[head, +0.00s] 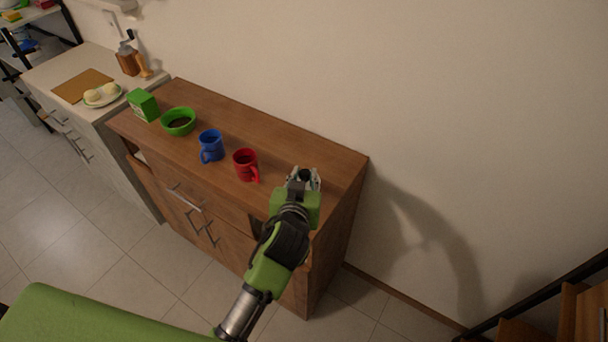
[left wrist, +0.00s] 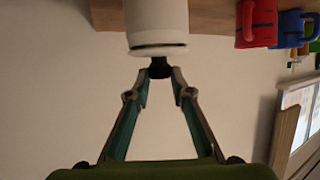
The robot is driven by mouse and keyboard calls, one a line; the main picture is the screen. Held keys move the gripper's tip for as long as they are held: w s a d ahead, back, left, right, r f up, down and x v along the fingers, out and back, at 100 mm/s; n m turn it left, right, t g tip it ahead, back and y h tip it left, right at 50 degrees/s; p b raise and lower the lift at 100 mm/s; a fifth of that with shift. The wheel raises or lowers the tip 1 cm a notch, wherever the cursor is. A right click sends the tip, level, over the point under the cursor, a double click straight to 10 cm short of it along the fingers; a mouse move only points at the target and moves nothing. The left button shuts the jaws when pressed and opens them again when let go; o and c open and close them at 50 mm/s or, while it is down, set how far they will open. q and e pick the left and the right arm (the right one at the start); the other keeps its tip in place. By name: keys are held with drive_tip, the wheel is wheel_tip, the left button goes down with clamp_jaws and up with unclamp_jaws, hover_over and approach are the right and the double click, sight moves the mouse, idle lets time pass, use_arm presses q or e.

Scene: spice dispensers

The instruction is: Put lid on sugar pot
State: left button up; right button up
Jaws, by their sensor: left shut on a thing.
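The white sugar pot (left wrist: 157,15) shows upside down at the top of the left wrist view. Its white lid (left wrist: 158,51) is at the pot's mouth, in line with it. A thin dark line runs between lid and pot; I cannot tell if the lid sits fully down. My left gripper (left wrist: 159,73) is shut on the lid's black knob (left wrist: 159,63). In the head view my left gripper (head: 304,176) is at the right end of the wooden cabinet and hides most of the pot. My right gripper is not in view.
On the cabinet (head: 280,150), left of my gripper, stand a red mug (head: 245,164), a blue mug (head: 210,145), a green bowl (head: 178,122) and a green box (head: 142,105). A wall is behind. A lighter counter (head: 60,72) with a plate (head: 103,96) adjoins at the left.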

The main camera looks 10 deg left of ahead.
use_arm(q)
drive_tip(key=o, duration=1.2)
drive_tip(key=shift+c, duration=0.2)
drive_tip(key=a+v, duration=0.1)
drive_tip(key=v, duration=1.1)
drive_tip(key=shift+d, duration=0.45)
drive_tip(key=shift+r, duration=0.1)
